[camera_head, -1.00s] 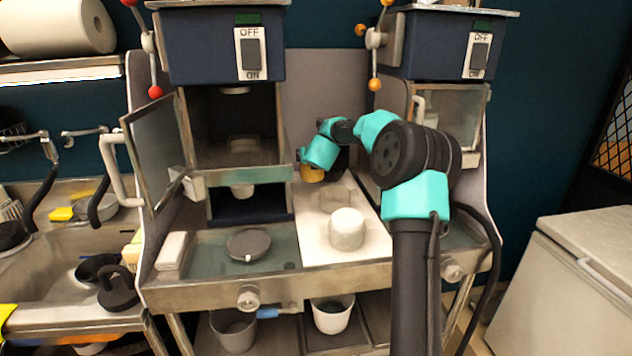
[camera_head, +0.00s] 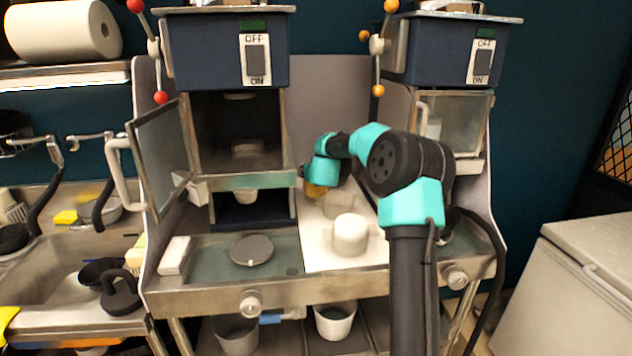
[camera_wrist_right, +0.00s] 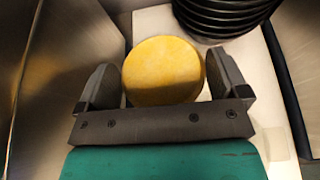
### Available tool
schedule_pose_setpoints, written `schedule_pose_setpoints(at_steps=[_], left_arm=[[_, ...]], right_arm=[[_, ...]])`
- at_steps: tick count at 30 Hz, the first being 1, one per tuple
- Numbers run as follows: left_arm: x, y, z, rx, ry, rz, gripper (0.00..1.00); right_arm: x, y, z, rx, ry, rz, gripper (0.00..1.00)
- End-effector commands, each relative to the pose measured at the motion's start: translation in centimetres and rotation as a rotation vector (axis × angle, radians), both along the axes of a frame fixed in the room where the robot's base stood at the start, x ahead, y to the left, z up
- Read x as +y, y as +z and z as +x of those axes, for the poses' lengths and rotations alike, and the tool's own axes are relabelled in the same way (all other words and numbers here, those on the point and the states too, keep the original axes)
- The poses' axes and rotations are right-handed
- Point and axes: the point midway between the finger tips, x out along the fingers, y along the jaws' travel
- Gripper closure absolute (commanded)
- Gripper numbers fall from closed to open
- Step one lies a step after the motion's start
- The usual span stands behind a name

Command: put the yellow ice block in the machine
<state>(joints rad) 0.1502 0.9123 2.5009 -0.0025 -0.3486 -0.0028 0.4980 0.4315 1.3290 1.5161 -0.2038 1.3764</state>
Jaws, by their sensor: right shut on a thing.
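The yellow ice block (camera_wrist_right: 163,70) is a round disc between the two dark fingers of my right gripper (camera_wrist_right: 160,85) in the right wrist view. My right gripper is shut on it. In the head view the yellow block (camera_head: 315,189) shows only partly below my right wrist, over the back of the white board. The left machine (camera_head: 226,48) is dark blue, with its glass door (camera_head: 160,160) swung open to the left and its chamber (camera_head: 238,130) open. The right machine (camera_head: 452,50) has a closed glass front. My left gripper is not in view.
A white block (camera_head: 350,235) and a clear container (camera_head: 338,205) stand on the white board. A grey round lid (camera_head: 251,250) lies on the counter before the left machine. Stacked dark bowls (camera_wrist_right: 222,15) are close to the held block in the wrist view.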

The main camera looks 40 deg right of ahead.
Motion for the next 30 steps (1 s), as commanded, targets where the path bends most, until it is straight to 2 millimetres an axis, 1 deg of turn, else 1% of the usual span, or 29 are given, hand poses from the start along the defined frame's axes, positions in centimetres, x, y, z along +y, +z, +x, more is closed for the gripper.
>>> schedule_pose_setpoints(at_steps=[13, 29, 30], left_arm=[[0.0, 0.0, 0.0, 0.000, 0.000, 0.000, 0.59], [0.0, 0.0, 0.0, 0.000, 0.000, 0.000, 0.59], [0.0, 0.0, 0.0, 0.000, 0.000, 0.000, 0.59]], right_arm=[[0.0, -3.1, 0.0, 0.000, 0.002, -0.002, 0.48], [0.0, -3.7, 0.0, -0.002, 0.001, 0.000, 0.48], [0.0, -3.8, 0.0, -0.001, 0.001, 0.000, 0.05]])
